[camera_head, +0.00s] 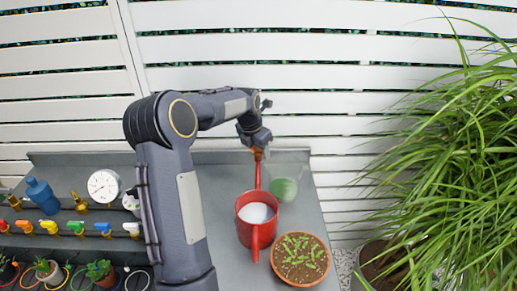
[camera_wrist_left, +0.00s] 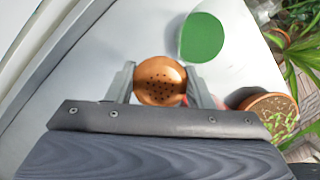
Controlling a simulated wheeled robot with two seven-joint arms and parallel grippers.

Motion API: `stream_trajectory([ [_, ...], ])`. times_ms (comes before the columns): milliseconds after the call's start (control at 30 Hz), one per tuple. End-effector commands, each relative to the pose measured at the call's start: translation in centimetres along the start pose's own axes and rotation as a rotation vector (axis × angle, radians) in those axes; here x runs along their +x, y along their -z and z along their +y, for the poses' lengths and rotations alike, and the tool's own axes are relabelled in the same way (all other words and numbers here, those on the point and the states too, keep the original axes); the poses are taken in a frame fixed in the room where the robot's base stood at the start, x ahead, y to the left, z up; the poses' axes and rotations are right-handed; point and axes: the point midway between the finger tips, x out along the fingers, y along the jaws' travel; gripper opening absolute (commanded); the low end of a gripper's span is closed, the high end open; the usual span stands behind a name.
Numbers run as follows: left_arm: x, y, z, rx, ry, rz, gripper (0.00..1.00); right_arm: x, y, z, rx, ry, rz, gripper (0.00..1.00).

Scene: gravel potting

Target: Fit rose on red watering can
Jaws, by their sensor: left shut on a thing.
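The red watering can (camera_head: 243,231) stands on the grey bench, holding something white. Its spout points toward the back of the bench. The copper rose (camera_wrist_left: 160,82), a round head with small dark holes, is between the fingers of my left gripper (camera_wrist_left: 164,85). In the head view my left gripper (camera_head: 257,147) is at the spout's tip, with a bit of copper showing below it. My left gripper is shut on the rose. Whether the rose touches or sits on the spout cannot be told, as the gripper and rose hide the joint. My right gripper is not in view.
A terracotta pot of seedlings (camera_head: 300,259) stands right of the can. A clear vessel with a green disc (camera_head: 285,190) is close right of the spout. A dial (camera_head: 103,186), blue bottle (camera_head: 42,196) and coloured taps are left. A large grassy plant (camera_head: 450,160) is right.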

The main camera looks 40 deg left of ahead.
Motion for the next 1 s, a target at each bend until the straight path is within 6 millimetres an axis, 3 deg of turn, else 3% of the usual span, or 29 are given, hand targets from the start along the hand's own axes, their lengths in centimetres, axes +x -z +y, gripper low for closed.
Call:
stream_trajectory([
  [433, 0.13, 0.04, 0.01, 0.0, 0.0, 0.0, 0.25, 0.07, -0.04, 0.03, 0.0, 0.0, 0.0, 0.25],
  [467, 0.13, 0.04, 0.01, 0.0, 0.0, 0.0, 0.51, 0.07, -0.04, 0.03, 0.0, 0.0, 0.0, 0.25],
  [600, 0.13, 0.04, 0.01, 0.0, 0.0, 0.0, 0.69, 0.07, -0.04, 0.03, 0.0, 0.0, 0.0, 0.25],
  [833, 0.14, 0.05, 0.01, -0.001, 0.0, 0.0, 0.74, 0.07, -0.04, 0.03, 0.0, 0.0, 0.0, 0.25],
  [1000, 0.14, 0.05, 0.01, 0.0, 0.0, 0.0, 0.94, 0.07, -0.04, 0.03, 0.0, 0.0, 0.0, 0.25],
])
